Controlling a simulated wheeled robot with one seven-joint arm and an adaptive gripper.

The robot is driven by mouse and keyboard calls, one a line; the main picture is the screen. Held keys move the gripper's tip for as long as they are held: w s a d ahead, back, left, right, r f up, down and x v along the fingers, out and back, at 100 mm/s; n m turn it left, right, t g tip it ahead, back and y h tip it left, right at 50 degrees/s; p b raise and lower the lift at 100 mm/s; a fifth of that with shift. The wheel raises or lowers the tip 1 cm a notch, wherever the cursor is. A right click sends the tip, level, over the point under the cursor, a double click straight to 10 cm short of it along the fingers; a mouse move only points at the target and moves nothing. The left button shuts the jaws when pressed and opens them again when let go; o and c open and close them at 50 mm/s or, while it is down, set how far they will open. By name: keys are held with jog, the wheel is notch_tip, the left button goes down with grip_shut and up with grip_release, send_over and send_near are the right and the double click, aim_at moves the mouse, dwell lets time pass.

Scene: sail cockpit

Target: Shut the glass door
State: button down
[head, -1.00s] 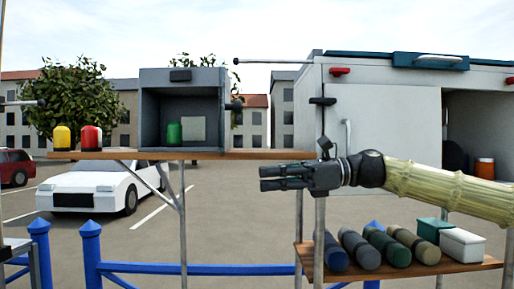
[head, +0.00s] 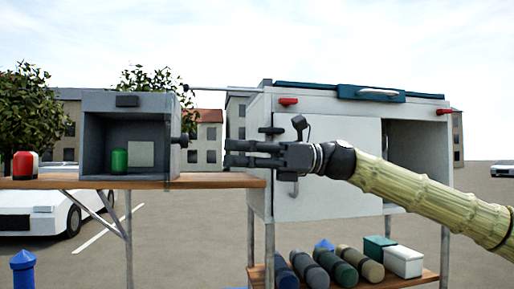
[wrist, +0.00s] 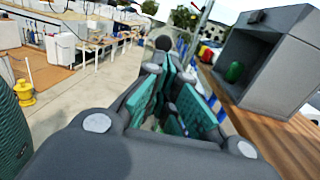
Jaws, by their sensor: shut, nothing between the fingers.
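I cannot make out a clear glass pane in either view. A grey box (head: 131,103) with an open front stands on the wooden shelf at left. It also shows at the right of the wrist view (wrist: 259,60). A dark knob (head: 184,141) sticks out at the box's right front edge; what it is fixed to is unclear. My gripper (head: 228,153) is shut and empty, to the right of the box and in front of the white cabinet's left part. In the wrist view its fingers (wrist: 163,75) point away from me, left of the box.
A green jar (head: 119,162) stands inside the box and a red jar (head: 24,165) on the shelf (head: 215,180). The white cabinet (head: 345,165) has a pale front panel and an open bay at right. Rolls and boxes lie on a lower shelf (head: 430,277).

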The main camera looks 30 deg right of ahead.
jog(key=w+a+p, duration=0.1)
jog(key=a+p, duration=0.1)
jog(key=a, duration=0.4)
jog(key=shift+w+r+p, duration=0.15)
jog(key=shift+p, duration=0.15)
jog(key=shift+a, duration=0.15)
